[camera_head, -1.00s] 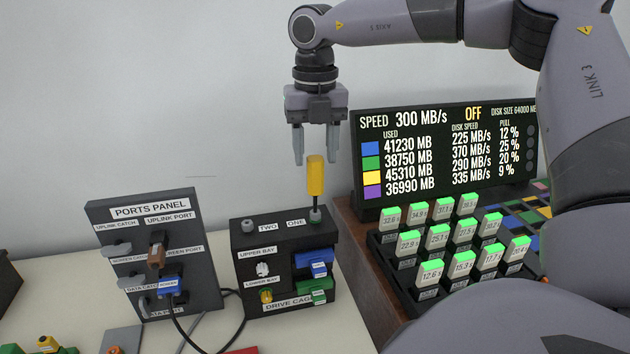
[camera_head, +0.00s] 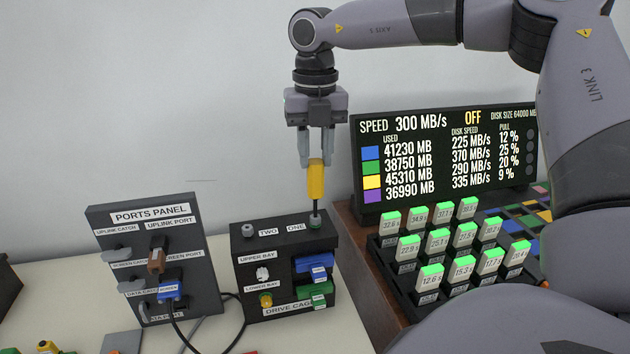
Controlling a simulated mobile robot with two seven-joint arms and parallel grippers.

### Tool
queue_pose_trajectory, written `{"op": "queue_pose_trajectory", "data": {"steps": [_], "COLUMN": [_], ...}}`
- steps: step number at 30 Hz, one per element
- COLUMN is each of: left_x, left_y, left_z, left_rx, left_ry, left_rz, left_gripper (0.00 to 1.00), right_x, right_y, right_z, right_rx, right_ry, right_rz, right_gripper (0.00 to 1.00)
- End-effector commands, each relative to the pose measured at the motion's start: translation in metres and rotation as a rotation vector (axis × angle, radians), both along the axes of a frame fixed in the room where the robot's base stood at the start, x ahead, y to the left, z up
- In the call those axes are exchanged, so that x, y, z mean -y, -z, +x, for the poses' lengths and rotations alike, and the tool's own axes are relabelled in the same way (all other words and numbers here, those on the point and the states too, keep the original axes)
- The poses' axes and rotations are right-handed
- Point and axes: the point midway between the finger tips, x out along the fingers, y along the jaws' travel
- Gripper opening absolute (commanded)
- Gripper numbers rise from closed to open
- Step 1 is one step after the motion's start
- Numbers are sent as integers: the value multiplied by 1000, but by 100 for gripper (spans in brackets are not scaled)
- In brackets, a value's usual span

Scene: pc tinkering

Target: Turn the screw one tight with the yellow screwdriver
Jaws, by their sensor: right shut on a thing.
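The yellow screwdriver (camera_head: 316,182) stands upright, its dark shaft reaching down to screw one (camera_head: 315,219) on top of the black drive cage (camera_head: 272,236). The screw sits beside the ONE label. My right gripper (camera_head: 316,160) points straight down above the cage, its fingers shut on the upper part of the yellow handle. The exact contact of the tip in the screw head is too small to tell. Screw two (camera_head: 248,229) sits at the left of the cage top, by the TWO label. My left gripper is not in view.
The ports panel (camera_head: 150,213) with plugs and cables stands to the left. A dark display (camera_head: 445,150) reading OFF stands behind, at the right. A black rack (camera_head: 395,262) of green-topped blocks (camera_head: 460,266) fills the right side. My right arm spans the upper right.

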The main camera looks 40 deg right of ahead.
Motion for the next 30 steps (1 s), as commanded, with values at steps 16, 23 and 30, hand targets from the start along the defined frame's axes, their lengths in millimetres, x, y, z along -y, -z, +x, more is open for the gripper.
{"op": "queue_pose_trajectory", "data": {"steps": [16, 23, 30], "left_x": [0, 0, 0], "left_y": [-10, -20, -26], "left_z": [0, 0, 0], "left_rx": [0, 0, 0], "left_ry": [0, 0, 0], "left_rz": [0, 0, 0], "left_gripper": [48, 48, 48], "right_x": [0, 0, 0], "right_y": [-15, -30, -39], "right_z": [0, 0, 0], "right_rx": [3, 2, 2], "right_ry": [-1, -1, 0], "right_rz": [-1, -2, 0], "right_gripper": [0, 0, 0]}}
